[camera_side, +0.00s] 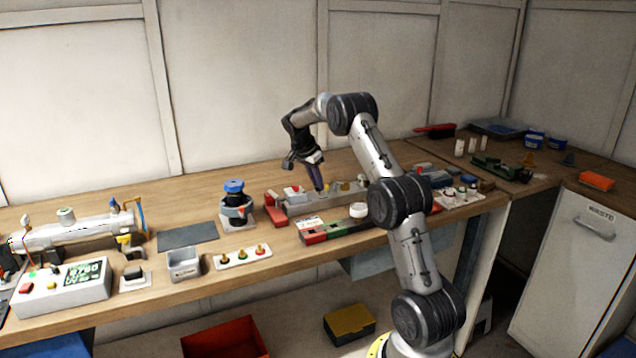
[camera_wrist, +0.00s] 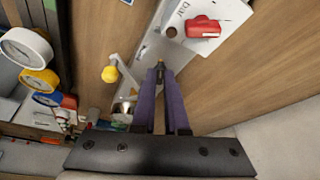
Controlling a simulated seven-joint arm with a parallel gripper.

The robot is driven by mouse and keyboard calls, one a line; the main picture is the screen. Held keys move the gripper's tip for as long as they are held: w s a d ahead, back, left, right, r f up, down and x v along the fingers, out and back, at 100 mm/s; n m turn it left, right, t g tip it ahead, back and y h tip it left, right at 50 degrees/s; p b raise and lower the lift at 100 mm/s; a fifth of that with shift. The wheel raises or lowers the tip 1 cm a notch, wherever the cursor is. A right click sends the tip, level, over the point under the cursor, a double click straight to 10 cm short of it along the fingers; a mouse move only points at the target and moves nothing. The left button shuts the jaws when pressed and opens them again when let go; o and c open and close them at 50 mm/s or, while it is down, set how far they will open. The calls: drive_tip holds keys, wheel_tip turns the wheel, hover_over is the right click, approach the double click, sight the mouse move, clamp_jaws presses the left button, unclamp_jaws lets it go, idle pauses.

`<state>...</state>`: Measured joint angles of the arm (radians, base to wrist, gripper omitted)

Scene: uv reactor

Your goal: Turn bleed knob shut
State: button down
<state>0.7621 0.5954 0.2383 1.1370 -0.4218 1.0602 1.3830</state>
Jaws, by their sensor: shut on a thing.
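My gripper (camera_side: 319,186) reaches down over the grey metal bar (camera_side: 300,208) on the wooden bench. In the wrist view its two purple fingers (camera_wrist: 160,72) are close together at the tips. They are shut on a small brass-coloured piece (camera_wrist: 160,65), which I take to be the bleed knob; the fingers mostly hide it. The grey bar (camera_wrist: 150,48) also shows beneath the fingers there. How far the knob is turned cannot be seen.
In the wrist view, a red handle (camera_wrist: 202,28) on a white plate lies at upper right, and a yellow ball knob (camera_wrist: 109,73) is left of the fingers.

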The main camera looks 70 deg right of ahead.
drive_tip(key=shift+w+d+m+g+y, duration=0.1)
drive_tip(key=shift+m+g+y, duration=0.2)
drive_tip(key=shift+m, duration=0.85)
drive_tip(key=shift+w+d+m+g+y, duration=0.1)
drive_tip(key=shift+m+g+y, duration=0.15)
drive_tip(key=shift+m, duration=0.9)
drive_tip(key=c, duration=0.9)
unclamp_jaws()
drive_tip(key=shift+g, duration=0.25)
drive_tip(key=shift+c, duration=0.2)
drive_tip(key=shift+a, duration=0.1)
drive_tip(key=v, duration=1.3)
drive_tip(key=shift+r, duration=0.4)
drive_tip(key=shift+a, duration=0.15)
